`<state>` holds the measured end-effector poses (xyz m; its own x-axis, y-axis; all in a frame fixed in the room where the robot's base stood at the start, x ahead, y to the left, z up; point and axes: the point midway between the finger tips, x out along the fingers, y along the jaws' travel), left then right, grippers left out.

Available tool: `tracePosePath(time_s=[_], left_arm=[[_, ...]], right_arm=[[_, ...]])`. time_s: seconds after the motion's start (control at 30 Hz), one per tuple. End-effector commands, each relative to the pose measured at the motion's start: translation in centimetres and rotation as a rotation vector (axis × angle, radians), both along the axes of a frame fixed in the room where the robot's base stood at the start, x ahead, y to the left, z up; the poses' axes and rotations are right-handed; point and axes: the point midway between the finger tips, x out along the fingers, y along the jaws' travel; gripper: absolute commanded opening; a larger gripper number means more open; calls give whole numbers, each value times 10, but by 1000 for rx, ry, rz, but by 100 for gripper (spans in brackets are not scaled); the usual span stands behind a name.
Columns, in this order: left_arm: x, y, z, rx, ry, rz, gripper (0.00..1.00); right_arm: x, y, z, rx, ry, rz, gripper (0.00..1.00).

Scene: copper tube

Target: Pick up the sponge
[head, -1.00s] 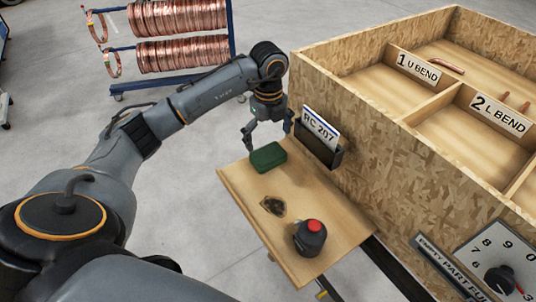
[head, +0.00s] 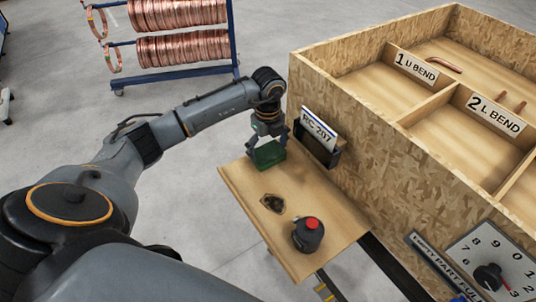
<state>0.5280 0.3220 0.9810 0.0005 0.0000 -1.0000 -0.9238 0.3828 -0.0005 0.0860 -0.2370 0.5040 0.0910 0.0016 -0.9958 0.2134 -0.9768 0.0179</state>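The green sponge (head: 269,154) lies on the far end of the small wooden shelf (head: 293,241) in the head view. My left gripper (head: 267,146) is right at the sponge, reaching down from above, with its fingers at the sponge's sides. The fingers partly cover the sponge. I cannot tell whether they are closed firmly on it or whether it is lifted. My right gripper is not in view.
A dark stain (head: 272,203) and a dark bottle with a red cap (head: 308,234) are on the shelf. A chipboard bin (head: 390,170) with a card holder (head: 318,151) rises to the right. A copper tube rack (head: 180,50) stands behind.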

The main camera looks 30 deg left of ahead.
Motion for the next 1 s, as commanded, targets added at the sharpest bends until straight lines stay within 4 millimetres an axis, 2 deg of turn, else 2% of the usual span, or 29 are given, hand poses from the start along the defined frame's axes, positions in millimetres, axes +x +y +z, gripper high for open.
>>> tracePosePath(time_s=[0.33, 0.47, 0.73, 0.9, 1.0], left_arm=[[1, 0, 7, -1, -3, 0, 78], [1, 0, 27, 1, -6, -1, 78], [1, 0, 80, 0, -4, 0, 78], [0, 0, 97, 0, -2, 0, 78], [0, 0, 100, 0, 0, 0, 78]], right_arm=[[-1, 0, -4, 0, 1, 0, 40], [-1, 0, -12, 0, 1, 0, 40], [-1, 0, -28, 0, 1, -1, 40], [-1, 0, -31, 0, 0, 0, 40], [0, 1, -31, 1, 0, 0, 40]])
